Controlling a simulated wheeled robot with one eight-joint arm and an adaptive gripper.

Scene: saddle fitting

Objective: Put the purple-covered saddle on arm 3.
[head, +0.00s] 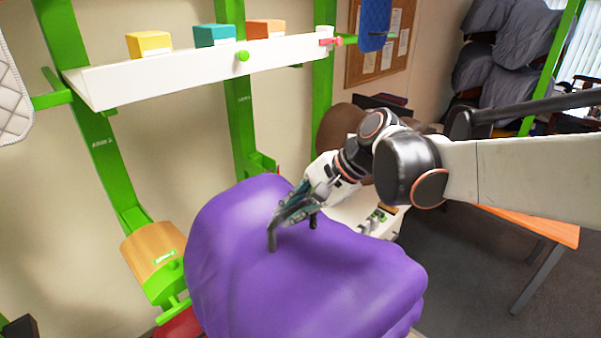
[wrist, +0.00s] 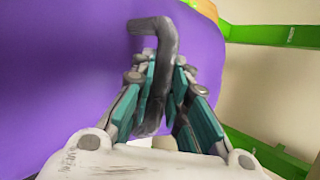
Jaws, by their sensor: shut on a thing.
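The purple-covered saddle (head: 310,270) fills the lower middle of the head view, and its purple side (wrist: 70,70) fills the left of the wrist view. A bent grey handle (wrist: 155,35) stands up from its cover. My gripper (head: 277,215) is over the top of the saddle, shut on this handle, with the teal fingers on either side of it in the wrist view (wrist: 163,75). The saddle's underside is hidden.
A white shelf (head: 190,73) with yellow, teal and orange boxes spans the green posts above. A brown rounded thing (head: 338,128) sits behind my arm. A quilted white pad (head: 12,100) hangs at far left. An orange-topped table (head: 530,226) stands at right.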

